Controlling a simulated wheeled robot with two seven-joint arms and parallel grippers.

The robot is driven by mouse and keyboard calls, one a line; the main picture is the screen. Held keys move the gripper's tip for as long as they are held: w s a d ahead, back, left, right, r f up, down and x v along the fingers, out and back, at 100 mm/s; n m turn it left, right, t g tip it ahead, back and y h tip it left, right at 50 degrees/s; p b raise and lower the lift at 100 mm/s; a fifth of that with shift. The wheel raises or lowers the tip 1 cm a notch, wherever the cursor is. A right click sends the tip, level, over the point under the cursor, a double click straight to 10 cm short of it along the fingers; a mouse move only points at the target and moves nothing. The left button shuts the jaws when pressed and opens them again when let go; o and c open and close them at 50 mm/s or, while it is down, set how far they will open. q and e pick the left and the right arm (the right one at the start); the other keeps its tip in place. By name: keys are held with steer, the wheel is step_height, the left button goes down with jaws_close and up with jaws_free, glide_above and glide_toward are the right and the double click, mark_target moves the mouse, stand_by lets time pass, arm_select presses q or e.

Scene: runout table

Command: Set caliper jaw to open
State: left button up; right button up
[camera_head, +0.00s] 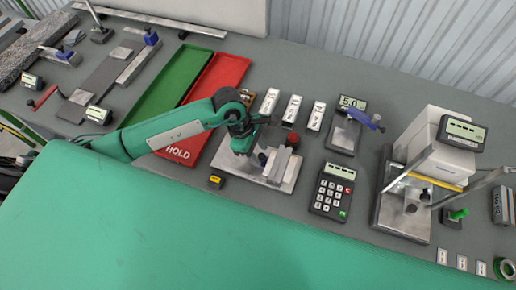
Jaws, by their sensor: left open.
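A fixture with a pale metal base plate (282,184) stands in the middle of the grey table. It carries upright grey blocks (276,164) and a dark red knob (292,139). I cannot tell for sure whether this is the caliper; its jaw is not clear. My left gripper (243,148) is open over the left part of this plate, beside the blocks. It partly hides the plate, and contact cannot be told. A long grey gauge with a small display (98,114) lies at the left, away from my gripper. My right gripper is not in view.
A red HOLD tray (222,77) and a green tray (164,85) lie behind my left arm. A calculator-like keypad (333,192), a small gauge stand (343,136) and a large tester (428,150) stand to the right. A yellow-black block (216,181) lies in front.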

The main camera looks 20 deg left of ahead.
arm_select(q)
jaws_close()
steer(key=shift+a+f+b, duration=0.15)
steer(key=shift+a+b, duration=0.2)
steer(key=shift+b, duration=0.05)
steer(key=a+b, duration=0.3)
steer(key=a, duration=0.1)
steer(key=shift+w+a+b, duration=0.15)
steer(key=shift+a+b, duration=0.2)
steer(key=shift+a, duration=0.5)
steer(key=shift+r, duration=0.2)
steer(key=shift+c, duration=0.2)
jaws_free()
steer(key=shift+o, duration=0.2)
steer(key=shift+a, duration=0.15)
